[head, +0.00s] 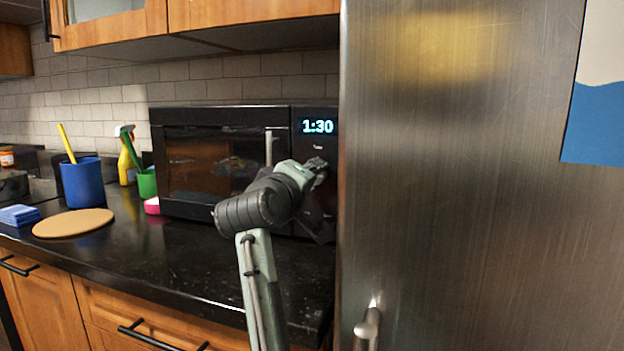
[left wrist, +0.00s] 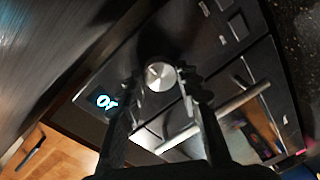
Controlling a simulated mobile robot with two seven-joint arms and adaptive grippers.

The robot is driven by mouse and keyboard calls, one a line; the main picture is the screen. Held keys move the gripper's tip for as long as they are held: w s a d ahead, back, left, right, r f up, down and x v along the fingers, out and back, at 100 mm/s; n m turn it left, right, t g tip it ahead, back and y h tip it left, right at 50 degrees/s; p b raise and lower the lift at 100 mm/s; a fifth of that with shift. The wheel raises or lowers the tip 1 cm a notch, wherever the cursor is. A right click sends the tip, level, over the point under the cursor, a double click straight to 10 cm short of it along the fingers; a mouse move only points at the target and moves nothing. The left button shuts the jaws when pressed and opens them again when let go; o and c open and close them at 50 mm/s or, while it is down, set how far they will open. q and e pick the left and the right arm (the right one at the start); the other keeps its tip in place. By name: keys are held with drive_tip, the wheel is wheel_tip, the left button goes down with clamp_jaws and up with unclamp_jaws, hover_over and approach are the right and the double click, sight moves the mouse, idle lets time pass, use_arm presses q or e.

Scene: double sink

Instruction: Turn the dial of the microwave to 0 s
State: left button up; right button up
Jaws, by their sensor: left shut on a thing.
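The black microwave (head: 210,155) stands on the counter against the tiled wall, and its display (head: 318,126) reads 1:30. Part of the display (left wrist: 104,102) also shows, tilted, in the left wrist view. The round silver dial (left wrist: 160,75) is on the control panel, between the fingers of my left gripper (left wrist: 160,88). In the head view my left gripper (head: 316,168) is at the panel below the display and hides the dial. It is shut on the dial. My right gripper is in neither view.
A steel fridge (head: 440,200) stands close on the right of the microwave. The microwave's door handle (head: 269,148) is left of the panel. A blue cup (head: 82,184), a round tan board (head: 73,223) and blue sponges (head: 19,215) are on the counter at left.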

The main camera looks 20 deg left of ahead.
use_arm(q)
drive_tip(key=n, duration=0.8)
drive_tip(key=n+h, duration=0.1)
drive_tip(key=n, duration=0.6)
drive_tip(key=shift+a+r+n+h, duration=0.1)
drive_tip(key=shift+a+n+h, duration=0.1)
drive_tip(key=shift+n+h, duration=0.15)
drive_tip(key=shift+n, duration=0.25)
drive_tip(key=o, duration=1.2)
drive_tip(key=shift+c, duration=0.2)
